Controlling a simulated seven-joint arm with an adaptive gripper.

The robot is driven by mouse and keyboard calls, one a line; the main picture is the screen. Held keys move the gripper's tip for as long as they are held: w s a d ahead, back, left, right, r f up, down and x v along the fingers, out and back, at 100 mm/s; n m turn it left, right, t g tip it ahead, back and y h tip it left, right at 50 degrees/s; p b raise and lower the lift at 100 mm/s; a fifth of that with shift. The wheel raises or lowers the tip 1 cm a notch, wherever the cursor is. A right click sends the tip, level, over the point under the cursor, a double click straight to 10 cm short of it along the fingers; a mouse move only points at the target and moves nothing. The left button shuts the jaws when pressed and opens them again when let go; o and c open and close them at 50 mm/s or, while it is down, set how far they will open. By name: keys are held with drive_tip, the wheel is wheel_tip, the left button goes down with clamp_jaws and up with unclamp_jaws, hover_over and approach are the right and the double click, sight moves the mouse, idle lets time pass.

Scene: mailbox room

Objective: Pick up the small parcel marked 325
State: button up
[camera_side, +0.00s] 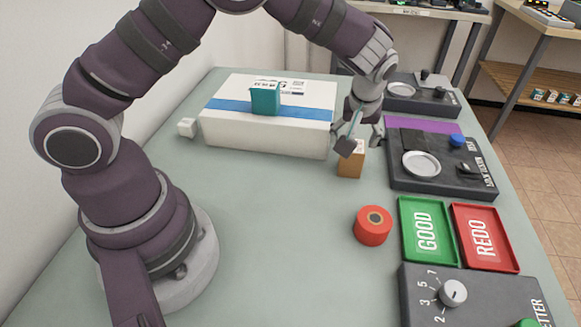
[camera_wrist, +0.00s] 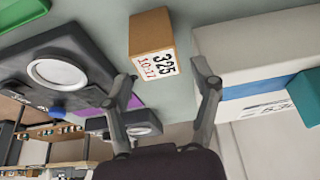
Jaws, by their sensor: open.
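The small parcel (camera_side: 351,163) is a brown box standing on the table, just right of the large white box in the side view. In the wrist view the parcel (camera_wrist: 152,36) shows a white label reading 325 with smaller red print. My gripper (camera_side: 361,140) is at the parcel, with its fingers at or above the parcel's top in the side view; part of the parcel is hidden behind a finger. In the wrist view the open gripper (camera_wrist: 164,82) has its fingertips apart, with the parcel ahead between their lines. I cannot tell whether a finger touches it.
The large white box (camera_side: 225,130) with a blue stripe carries a teal block (camera_side: 265,101). A dark panel with a round plate (camera_side: 421,163) lies to the right. A red roll (camera_side: 373,226), a green GOOD tray (camera_side: 407,230) and a red REDO tray (camera_side: 461,238) are in front. The table's middle is clear.

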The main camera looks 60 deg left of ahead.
sight(351, 157)
drive_tip(key=x, duration=0.6)
drive_tip(key=shift+d+f, duration=0.1)
drive_tip(key=shift+f, duration=0.4)
drive_tip(key=c, duration=0.9)
drive_tip(key=shift+r, duration=0.1)
